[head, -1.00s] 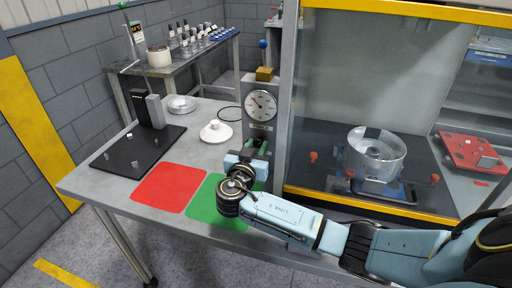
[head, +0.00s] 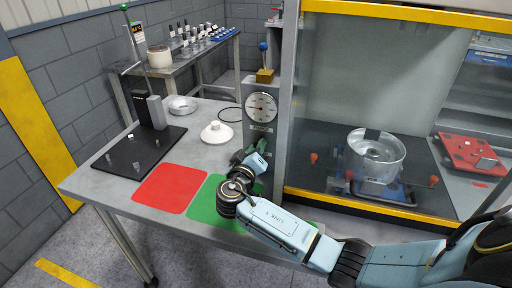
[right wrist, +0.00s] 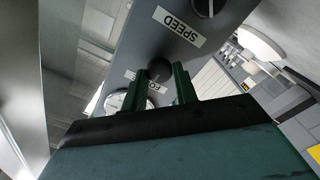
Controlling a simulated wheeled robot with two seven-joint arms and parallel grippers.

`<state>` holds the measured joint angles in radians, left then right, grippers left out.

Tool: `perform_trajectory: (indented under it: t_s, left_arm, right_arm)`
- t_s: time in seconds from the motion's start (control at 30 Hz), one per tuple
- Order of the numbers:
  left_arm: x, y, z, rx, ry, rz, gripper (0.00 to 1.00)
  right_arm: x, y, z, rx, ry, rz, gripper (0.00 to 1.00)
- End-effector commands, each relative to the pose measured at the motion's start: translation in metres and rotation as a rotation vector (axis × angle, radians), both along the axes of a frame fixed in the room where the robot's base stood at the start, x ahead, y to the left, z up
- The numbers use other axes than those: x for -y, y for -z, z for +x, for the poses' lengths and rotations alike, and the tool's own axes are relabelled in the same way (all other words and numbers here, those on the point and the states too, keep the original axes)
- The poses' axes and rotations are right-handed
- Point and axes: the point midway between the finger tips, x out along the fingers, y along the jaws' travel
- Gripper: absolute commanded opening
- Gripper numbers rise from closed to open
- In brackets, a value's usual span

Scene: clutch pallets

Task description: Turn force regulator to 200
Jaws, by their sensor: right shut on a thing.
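The force regulator (right wrist: 158,70) is a dark round knob beside a label starting "FO" in the right wrist view. My right gripper (right wrist: 163,82) has its two green fingers shut on this knob, one on each side. In the head view my right gripper (head: 262,148) is at the grey panel (head: 261,76) just below the round white gauge (head: 261,107); the knob is hidden there. The gauge has a thin needle, but its figures are too small to read. Part of a white dial (right wrist: 118,101) shows behind the fingers in the wrist view. My left gripper is not in view.
A knob (right wrist: 207,6) with a "SPEED" label sits near the force knob. A glass-fronted cabinet (head: 330,60) stands right of the panel. A white cone-shaped part (head: 216,133), a red mat (head: 170,189) and a green mat (head: 203,205) lie on the table.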

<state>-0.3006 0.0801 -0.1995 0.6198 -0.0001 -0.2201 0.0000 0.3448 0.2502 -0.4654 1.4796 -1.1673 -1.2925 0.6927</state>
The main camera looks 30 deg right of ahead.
Motion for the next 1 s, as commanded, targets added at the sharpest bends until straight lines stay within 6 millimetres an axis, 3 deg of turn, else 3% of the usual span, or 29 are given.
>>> perform_trajectory:
  t_s: [0.6, 1.0]
  left_arm:
    - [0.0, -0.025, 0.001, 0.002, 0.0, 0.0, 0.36]
    - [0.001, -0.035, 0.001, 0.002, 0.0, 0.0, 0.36]
  right_arm:
    - [-0.001, -0.001, 0.001, -0.427, 0.0, -0.364, 0.06]
    - [-0.001, 0.001, 0.001, -0.585, -0.001, -0.501, 0.06]
